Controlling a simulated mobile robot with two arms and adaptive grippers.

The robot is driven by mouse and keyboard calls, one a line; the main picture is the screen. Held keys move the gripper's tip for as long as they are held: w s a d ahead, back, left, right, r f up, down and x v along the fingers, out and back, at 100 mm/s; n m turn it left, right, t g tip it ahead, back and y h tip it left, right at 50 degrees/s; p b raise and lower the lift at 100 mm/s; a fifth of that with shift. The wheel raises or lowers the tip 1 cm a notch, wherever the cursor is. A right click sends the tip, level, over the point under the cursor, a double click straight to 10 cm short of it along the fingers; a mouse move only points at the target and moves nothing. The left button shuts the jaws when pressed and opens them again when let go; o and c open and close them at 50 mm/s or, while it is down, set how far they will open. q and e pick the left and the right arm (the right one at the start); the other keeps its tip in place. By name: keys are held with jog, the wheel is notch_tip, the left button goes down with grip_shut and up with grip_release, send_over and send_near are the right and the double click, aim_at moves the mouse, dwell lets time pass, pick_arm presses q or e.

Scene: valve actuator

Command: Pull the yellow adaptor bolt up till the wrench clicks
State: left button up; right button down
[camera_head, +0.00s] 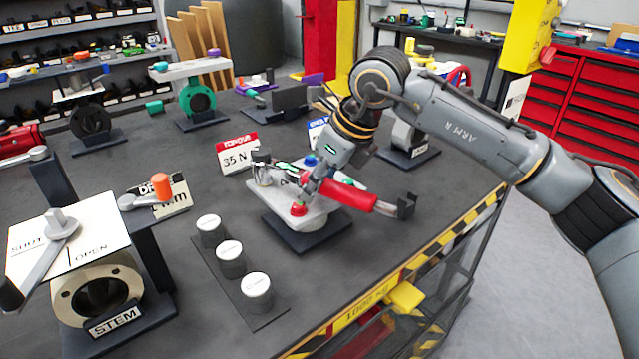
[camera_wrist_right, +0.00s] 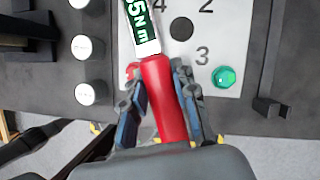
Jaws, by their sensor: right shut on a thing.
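My right gripper (camera_head: 330,180) is shut on the red handle of a wrench (camera_head: 348,196) above a pale plate on a dark stand. In the right wrist view the gripper's fingers (camera_wrist_right: 160,100) lie on both sides of the red wrench handle (camera_wrist_right: 165,105). The wrench's green display (camera_wrist_right: 141,27) reads about 35 N m. The pale plate (camera_wrist_right: 240,45) has printed numbers, a dark hole, a green bolt (camera_wrist_right: 224,77) and a red bolt (camera_wrist_right: 131,70) partly covered by the wrench. A blue bolt (camera_head: 310,160) shows in the head view. I cannot make out a yellow adaptor bolt. My left gripper is out of view.
A red-topped 35 N sign (camera_head: 237,156) stands behind the plate. Several white-topped cylinders (camera_head: 231,258) stand in front-left on a dark strip. The STEM valve (camera_head: 85,290) is at the lower left. The table's striped edge (camera_head: 440,248) lies to the right.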

aim_at(296, 206)
jog(key=shift+s+a+m+b, duration=0.25)
jog(key=shift+s+m+b, duration=0.1)
jog(key=shift+m+b, duration=0.05)
jog(key=shift+s+a+m+t+b, duration=0.3)
jog(key=shift+m+b, duration=0.2)
jog(key=shift+s+a, duration=0.1)
jog(key=shift+s, duration=0.1)
jog(key=shift+s+a+f+h, duration=0.1)
jog(key=shift+a+h, duration=0.05)
jog(key=shift+h, duration=0.15)
jog(key=shift+s+a+m+b, duration=0.25)
jog(key=shift+m+b, duration=0.15)
jog(key=shift+b, duration=0.1)
jog(key=shift+s+a+m+b, duration=0.25)
jog(key=shift+a+m+b, duration=0.05)
jog(key=shift+m+b, duration=0.1)
jog(key=shift+s+a+m+h, duration=0.15)
jog(key=shift+a+m+h, duration=0.05)
jog(key=shift+m+h, duration=0.1)
